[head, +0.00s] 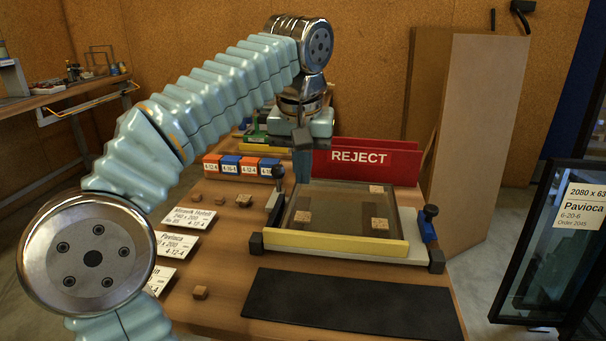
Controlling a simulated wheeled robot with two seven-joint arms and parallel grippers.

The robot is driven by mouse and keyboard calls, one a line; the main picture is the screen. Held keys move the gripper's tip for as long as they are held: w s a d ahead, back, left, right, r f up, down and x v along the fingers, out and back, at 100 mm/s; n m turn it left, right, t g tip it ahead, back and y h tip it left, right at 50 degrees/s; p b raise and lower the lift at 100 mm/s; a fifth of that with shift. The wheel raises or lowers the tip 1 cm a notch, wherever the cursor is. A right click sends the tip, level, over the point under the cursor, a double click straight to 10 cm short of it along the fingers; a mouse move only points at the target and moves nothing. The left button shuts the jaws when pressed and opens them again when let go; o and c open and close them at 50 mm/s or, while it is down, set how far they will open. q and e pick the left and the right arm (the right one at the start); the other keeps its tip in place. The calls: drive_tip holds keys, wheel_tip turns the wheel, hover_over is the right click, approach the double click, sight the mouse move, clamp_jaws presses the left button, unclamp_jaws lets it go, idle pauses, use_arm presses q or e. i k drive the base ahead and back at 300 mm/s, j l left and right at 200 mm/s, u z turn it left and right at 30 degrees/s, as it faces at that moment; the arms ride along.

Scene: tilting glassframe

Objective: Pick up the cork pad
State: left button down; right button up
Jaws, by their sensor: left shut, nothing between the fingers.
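Several small brown cork pads show in the head view. One cork pad (200,292) lies alone on the front left of the wooden table, and a few others (244,200) lie in a loose row further back. More pads (380,223) show at the glass panel (340,207) in the frame fixture. I cannot tell which pad the task means. My left gripper (302,140) hangs above the back of the table, near the REJECT bin, apart from every pad. It is shut and empty. My right gripper is out of view.
White label cards (188,218) lie along the left of the table (215,270). Orange and blue boxes (240,167) and a red REJECT bin (365,160) stand behind the fixture. A black mat (350,303) covers the front. A tall brown box (475,140) stands at right.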

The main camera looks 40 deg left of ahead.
sight(245, 199)
drive_tip(key=k, duration=1.5)
